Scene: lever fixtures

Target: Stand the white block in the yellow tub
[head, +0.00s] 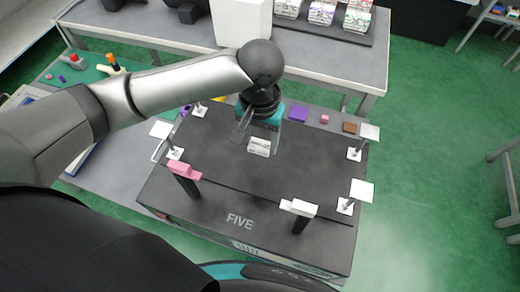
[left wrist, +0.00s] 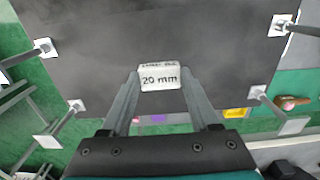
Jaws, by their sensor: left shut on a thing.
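The white block (head: 259,147) is over the dark top of the box marked FIVE. In the left wrist view the block (left wrist: 160,77), printed "20 mm", sits between the fingertips. My left gripper (head: 257,141) points down and is shut on it. I cannot tell whether the block touches the box top. A small yellow thing (head: 219,99) shows behind the box, partly hidden by my left arm. It also shows in the left wrist view (left wrist: 235,113); I cannot tell whether it is the yellow tub. My right gripper is not in view.
The dark box (head: 240,183) has white-tabbed fixtures at its corners. A pink-topped post (head: 184,170) and a white-topped post (head: 299,208) stand at its front. A purple block (head: 298,114) and small pieces lie behind it. The middle of the box top is mostly clear.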

